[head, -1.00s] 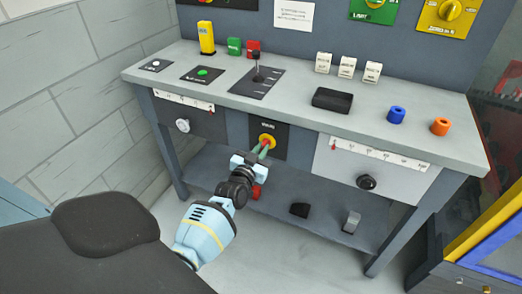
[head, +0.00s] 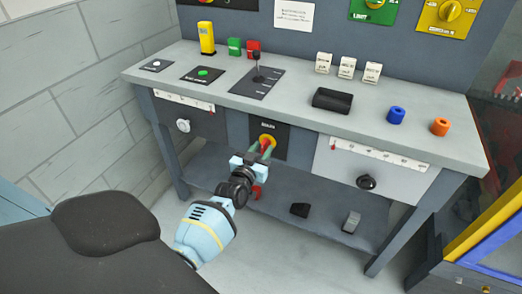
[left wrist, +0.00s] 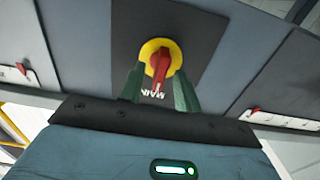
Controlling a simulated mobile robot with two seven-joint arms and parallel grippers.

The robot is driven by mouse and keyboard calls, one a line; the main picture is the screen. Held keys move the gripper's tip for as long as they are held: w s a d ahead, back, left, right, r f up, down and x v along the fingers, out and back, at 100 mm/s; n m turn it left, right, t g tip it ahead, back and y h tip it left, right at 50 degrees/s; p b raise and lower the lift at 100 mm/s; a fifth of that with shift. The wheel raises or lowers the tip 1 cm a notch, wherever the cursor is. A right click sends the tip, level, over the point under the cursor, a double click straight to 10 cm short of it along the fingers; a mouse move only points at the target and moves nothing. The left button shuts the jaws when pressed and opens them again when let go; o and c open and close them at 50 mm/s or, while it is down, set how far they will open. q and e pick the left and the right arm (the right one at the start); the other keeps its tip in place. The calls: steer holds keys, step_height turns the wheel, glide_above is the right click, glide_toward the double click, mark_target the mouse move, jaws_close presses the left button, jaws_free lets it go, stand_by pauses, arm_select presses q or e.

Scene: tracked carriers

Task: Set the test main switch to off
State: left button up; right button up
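The main switch is a red handle (left wrist: 161,68) on a yellow round base on a dark plate (left wrist: 190,30), on the front of the bench between the two drawers. In the head view the switch (head: 267,140) is partly hidden by my left gripper (head: 262,151). In the left wrist view the two green fingers of my left gripper (left wrist: 160,88) stand apart on either side of the red handle. I see a gap on both sides of the handle, so the fingers do not appear to press on it. My right gripper is not in view.
Drawers with knobs flank the switch. A lower shelf (head: 285,200) holds small items.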

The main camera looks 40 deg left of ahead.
arm_select(q)
steer(key=shift+s, duration=0.1)
steer(key=p+v, duration=0.1)
steer(key=v, duration=0.6)
steer(key=shift+s, duration=0.3)
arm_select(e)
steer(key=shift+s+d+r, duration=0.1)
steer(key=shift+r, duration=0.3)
